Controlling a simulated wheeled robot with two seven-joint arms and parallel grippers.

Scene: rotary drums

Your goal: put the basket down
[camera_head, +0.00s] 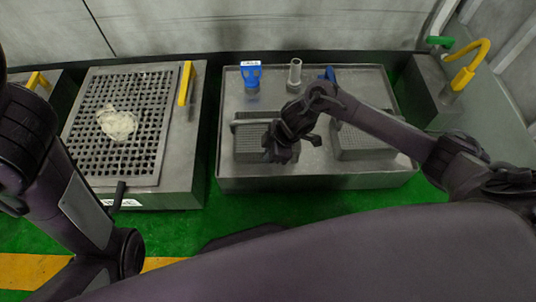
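A grey mesh basket (247,148) is at the left of a wide metal tray (300,183), with a bar across its top (252,121). A second grey mesh basket (365,149) is at the tray's right, partly behind my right arm. My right gripper (280,152) is over the right side of the left basket and hides part of it. I cannot tell whether its dark fingers are open or shut, whether they hold the basket, or whether the basket rests on the tray. My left arm is at the left edge; its gripper is out of view.
At the tray's back are a blue-topped item (251,74), a grey cylinder (295,71) and another blue item (330,73). Left stands a grated unit (150,188) with a pale clump (117,124) and a yellow handle (185,83). A yellow curved pipe (464,76) is at right.

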